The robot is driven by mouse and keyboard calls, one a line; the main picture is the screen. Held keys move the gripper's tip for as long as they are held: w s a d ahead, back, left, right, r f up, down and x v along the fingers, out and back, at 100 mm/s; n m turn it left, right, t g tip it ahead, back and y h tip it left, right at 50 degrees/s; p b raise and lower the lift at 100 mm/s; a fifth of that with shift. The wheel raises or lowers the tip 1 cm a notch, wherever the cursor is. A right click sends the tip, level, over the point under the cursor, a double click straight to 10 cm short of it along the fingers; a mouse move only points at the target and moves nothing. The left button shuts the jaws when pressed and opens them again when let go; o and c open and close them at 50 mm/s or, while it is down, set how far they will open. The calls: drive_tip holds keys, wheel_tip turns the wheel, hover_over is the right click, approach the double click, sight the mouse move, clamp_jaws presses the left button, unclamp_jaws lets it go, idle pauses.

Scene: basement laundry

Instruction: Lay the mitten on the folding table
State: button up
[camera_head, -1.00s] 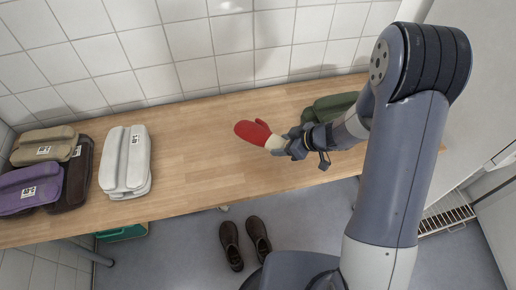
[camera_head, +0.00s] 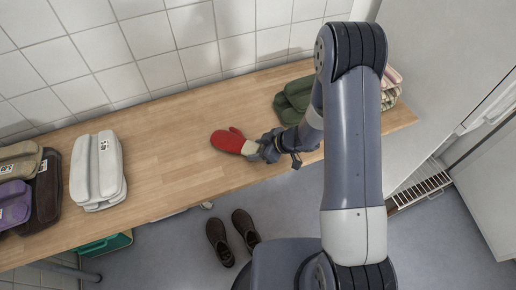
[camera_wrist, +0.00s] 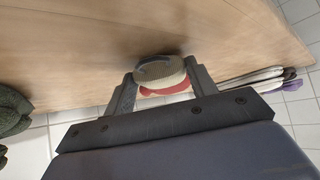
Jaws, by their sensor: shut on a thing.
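A red mitten (camera_head: 229,140) with a cream cuff is in front of my gripper (camera_head: 268,146) in the head view. My gripper is shut on the mitten by its cuff; in the wrist view the cuff (camera_wrist: 160,72) sits between the two fingers, with some red showing below it. The mitten is over the middle of the wooden folding table (camera_head: 180,160), its thumb toward the wall. It looks close to the tabletop, but I cannot tell whether it touches. The gripper hides part of the cuff.
A white folded stack (camera_head: 97,170) lies left of the mitten. Brown and purple folded items (camera_head: 22,190) lie at the far left. Green folded things (camera_head: 293,98) lie right, behind my arm. Dark shoes (camera_head: 232,235) stand on the floor. The table around the mitten is clear.

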drive_tip(key=shift+f, duration=0.2)
drive_tip(key=o, duration=1.2)
drive_tip(key=shift+c, duration=0.2)
drive_tip(key=shift+d+r, duration=0.25)
drive_tip(key=shift+r, duration=0.25)
drive_tip(key=p+v, duration=0.1)
drive_tip(key=v, duration=1)
drive_tip(key=shift+p, duration=0.35)
drive_tip(key=shift+s+d, duration=0.1)
drive_tip(key=shift+d, duration=0.05)
